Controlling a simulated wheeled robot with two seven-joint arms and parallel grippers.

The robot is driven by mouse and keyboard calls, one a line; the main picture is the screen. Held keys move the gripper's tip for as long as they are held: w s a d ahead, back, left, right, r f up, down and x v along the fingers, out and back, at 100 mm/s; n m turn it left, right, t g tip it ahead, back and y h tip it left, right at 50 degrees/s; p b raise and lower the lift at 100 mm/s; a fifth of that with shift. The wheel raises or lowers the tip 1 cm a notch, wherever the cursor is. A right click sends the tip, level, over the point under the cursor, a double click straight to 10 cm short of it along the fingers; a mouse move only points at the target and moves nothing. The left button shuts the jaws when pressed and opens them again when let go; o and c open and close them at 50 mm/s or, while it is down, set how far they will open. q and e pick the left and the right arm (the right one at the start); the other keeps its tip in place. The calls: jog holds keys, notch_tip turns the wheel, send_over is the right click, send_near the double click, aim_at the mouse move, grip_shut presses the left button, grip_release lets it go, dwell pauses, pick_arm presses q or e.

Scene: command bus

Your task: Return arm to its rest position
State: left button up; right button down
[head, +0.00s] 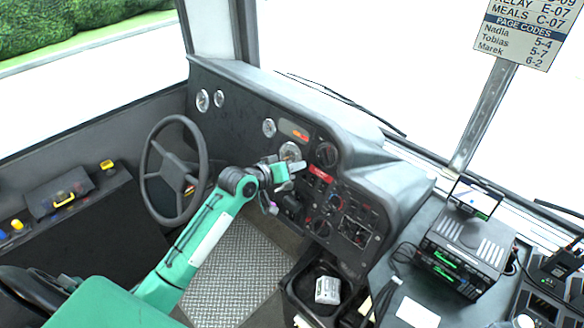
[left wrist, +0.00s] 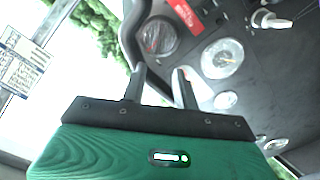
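My left arm (head: 200,235), green with dark joints, reaches from the lower left toward the dashboard (head: 240,105). My left gripper (head: 288,170) is at its end, in front of the gauges and the red label in the head view. In the left wrist view, the two dark fingers of the left gripper (left wrist: 159,78) stand apart with nothing visible held between them. The dashboard panel with its round gauges (left wrist: 222,58) and a red label (left wrist: 186,14) lies beyond them. Contact with the panel cannot be told. My right gripper is in neither view.
The steering wheel (head: 176,170) stands left of my arm. A radio unit (head: 462,255) with green displays sits on the right console. A small white box (head: 327,290) lies in a dark bin. A code sign (head: 520,30) hangs upper right. Patterned floor (head: 235,280) is open below.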

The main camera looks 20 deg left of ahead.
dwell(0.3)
pick_arm(q)
jog(key=s+a+f+g+y, duration=0.15)
jog(key=s+f, duration=0.35)
jog(key=f, duration=0.8)
jog(key=s+a+f+g+y, duration=0.15)
jog(key=s+f, duration=0.25)
jog(key=f, duration=0.9)
jog(key=s+f+g+y, duration=0.15)
jog(key=s+f, duration=0.35)
jog(key=f, duration=0.8)
jog(key=s+f+m+g, duration=0.1)
jog(key=s+f+g, duration=0.1)
jog(key=s+f, duration=0.7)
jog(key=s+f+m+g, duration=0.2)
jog(key=s+f, duration=0.5)
jog(key=s, duration=0.4)
jog(key=s+d+f+m+g, duration=0.1)
jog(key=s+d+f+g, duration=0.1)
jog(key=s, duration=1)
jog(key=s+d+f+m+g, duration=0.1)
jog(key=s+f, duration=0.4)
jog(key=s, duration=0.7)
jog(key=shift+d+f+m+g, duration=0.15)
jog(key=shift+d+m+g, duration=0.15)
jog(key=shift+d+g, duration=0.05)
jog(key=shift+w, duration=0.1)
